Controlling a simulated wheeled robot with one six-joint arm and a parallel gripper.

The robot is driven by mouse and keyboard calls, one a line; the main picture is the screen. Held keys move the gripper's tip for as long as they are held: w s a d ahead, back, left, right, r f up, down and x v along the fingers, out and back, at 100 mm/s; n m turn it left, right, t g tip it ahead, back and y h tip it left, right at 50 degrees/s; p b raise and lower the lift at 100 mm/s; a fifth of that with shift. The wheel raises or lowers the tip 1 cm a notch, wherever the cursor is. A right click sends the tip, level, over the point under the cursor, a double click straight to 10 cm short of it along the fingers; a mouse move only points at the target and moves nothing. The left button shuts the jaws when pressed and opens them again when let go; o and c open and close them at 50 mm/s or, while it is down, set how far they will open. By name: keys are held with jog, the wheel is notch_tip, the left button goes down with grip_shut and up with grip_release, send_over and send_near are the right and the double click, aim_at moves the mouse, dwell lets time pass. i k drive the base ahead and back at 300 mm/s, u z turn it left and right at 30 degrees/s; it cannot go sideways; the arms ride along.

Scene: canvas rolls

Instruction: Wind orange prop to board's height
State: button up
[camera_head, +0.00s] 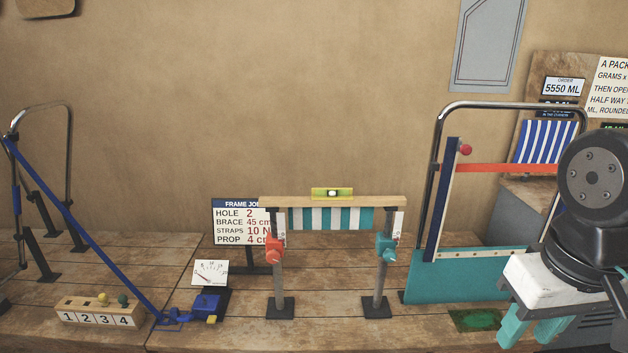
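The orange prop (274,249) is a grey post with an orange crank body, standing on a dark square foot under the left end of a wooden beam (380,202). A teal prop (386,248) stands under the right end. A white strip shows on each post. A yellow-green spirit level lies on the beam. The board (238,226) headed FRAME JOB reads HOLE 2, BRACE 45 cm, STRAPS 10 N, PROP 4 cm; the beam's left end and orange prop cover part of its right edge. My gripper (533,331) is at lower right, empty, its teal fingers apart, far from the orange prop.
A teal-and-white striped cloth (330,218) hangs below the beam. A teal panel with a metal frame (455,277) stands between the props and my arm. A dial (210,272), a blue clamp (206,304) and a numbered block (98,313) are at left. Floor between the props is clear.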

aim_at(273, 257)
jog(key=u, duration=0.5)
jog(key=k, duration=0.6)
jog(key=u, duration=0.9)
jog(key=i, duration=0.7)
jog(key=z, duration=0.65)
jog(key=i, duration=0.7)
jog(key=z, duration=0.8)
